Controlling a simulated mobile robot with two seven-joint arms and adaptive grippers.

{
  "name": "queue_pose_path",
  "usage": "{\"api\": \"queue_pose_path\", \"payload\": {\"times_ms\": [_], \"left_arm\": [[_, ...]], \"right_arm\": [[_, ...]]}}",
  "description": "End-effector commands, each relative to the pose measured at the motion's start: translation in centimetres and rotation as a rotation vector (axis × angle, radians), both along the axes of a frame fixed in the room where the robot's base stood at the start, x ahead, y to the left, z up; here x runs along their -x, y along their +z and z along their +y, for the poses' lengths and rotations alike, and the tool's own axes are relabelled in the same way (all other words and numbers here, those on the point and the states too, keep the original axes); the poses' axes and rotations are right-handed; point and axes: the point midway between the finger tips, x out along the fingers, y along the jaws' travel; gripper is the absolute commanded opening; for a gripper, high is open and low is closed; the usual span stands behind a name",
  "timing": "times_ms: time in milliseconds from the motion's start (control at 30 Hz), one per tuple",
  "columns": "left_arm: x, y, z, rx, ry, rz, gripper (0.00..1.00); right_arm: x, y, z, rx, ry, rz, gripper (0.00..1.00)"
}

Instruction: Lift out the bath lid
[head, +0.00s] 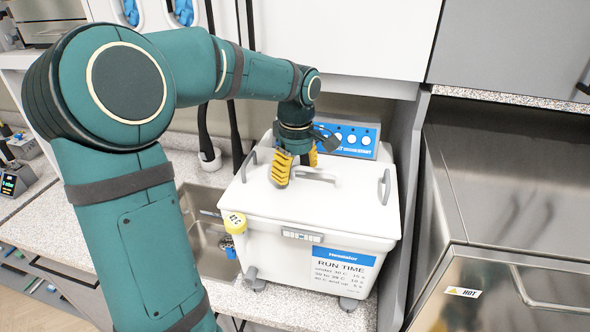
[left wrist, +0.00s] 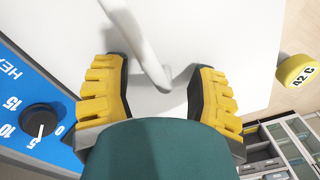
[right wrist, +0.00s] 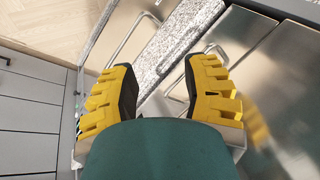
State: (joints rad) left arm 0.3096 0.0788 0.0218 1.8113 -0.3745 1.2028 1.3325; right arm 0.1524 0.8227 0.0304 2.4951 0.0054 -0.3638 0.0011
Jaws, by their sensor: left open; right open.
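The white bath lid (head: 335,205) lies flat on top of the white bath (head: 270,248), with a raised handle (head: 316,175) along its middle. My left gripper (head: 296,172) is over the left end of this handle, pointing down. In the left wrist view the lid handle (left wrist: 146,50) runs between the open yellow-padded fingers (left wrist: 160,90), and the fingers are not closed on it. Whether they touch the lid cannot be told. My right gripper (right wrist: 158,90) is open and empty in the right wrist view, above metal surfaces and a speckled counter edge; it is out of the head view.
A sink (head: 205,235) lies to the left. A grey partition and a steel unit marked HOT (head: 500,270) stand to the right.

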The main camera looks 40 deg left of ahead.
Motion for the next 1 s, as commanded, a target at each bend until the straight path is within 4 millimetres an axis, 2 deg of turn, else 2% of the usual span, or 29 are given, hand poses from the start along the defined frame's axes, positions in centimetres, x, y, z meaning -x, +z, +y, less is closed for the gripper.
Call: {"api": "queue_pose_path", "payload": {"times_ms": [33,167,200,633,1000], "left_arm": [[0.0,0.0,0.0,0.0,0.0,0.0,0.5],[0.0,0.0,0.0,0.0,0.0,0.0,0.05],[0.0,0.0,0.0,0.0,0.0,0.0,0.0],[-0.1,0.3,0.0,-0.001,-0.002,-0.003,0.0],[-0.1,2.9,0.0,-0.002,-0.001,-0.005,0.0]], "right_arm": [[0.0,0.0,0.0,0.0,0.0,0.0,0.47],[0.0,0.0,0.0,0.0,0.0,0.0,0.47],[0.0,0.0,0.0,0.0,0.0,0.0,0.47],[0.0,0.2,0.0,0.0,0.0,0.0,0.47],[0.0,2.5,0.0,0.0,0.0,0.0,0.47]]}}
